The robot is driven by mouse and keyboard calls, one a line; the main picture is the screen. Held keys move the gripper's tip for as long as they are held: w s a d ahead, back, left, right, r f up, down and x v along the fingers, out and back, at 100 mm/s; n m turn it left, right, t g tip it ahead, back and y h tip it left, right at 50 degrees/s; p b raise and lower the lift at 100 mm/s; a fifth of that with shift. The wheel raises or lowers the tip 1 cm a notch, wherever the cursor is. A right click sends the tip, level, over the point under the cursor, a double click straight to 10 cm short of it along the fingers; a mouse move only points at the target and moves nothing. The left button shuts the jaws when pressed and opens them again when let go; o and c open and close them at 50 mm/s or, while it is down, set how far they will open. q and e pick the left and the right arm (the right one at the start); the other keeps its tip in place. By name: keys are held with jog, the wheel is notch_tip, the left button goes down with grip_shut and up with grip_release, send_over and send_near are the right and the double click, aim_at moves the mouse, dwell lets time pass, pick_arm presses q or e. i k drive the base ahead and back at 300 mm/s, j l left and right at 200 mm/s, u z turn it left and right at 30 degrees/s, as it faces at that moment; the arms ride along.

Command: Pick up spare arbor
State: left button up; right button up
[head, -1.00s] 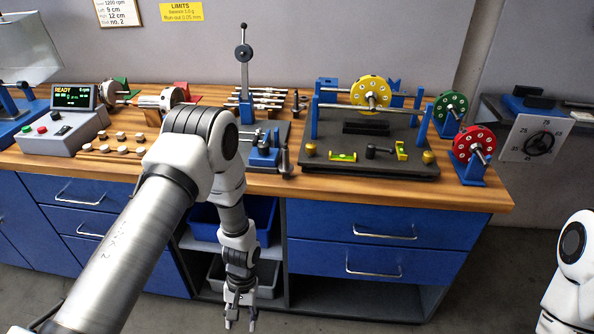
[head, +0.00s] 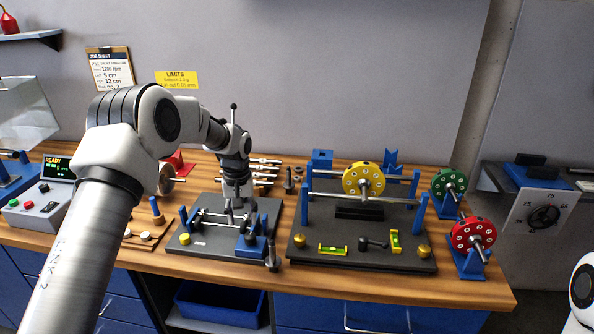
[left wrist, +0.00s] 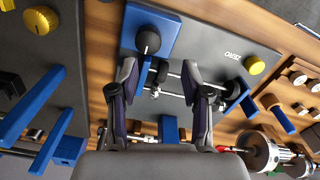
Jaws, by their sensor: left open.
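Thin steel shafts (head: 212,222) lie across a small dark base plate (head: 197,252) with blue posts. Several more metal rods (head: 266,161) lie at the back, behind my left wrist. I cannot tell which of these is the spare arbor. My left gripper (head: 237,214) points down over the small plate, open and empty. In the left wrist view its two fingers (left wrist: 160,78) stand apart, with the thin shafts (left wrist: 174,96) running across below and between them. I cannot tell the height of the fingertips above the shafts. My right gripper is out of the frames.
A blue block (head: 256,250) with a dark knob stands at the plate's right. A larger stand (head: 300,248) with a yellow wheel (head: 364,180) is to its right. Green (head: 449,184) and red (head: 473,233) wheels stand at the far right. A control box (head: 42,208) is at left.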

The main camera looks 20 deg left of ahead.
aim_at(288, 184)
jog(key=i, duration=1.1)
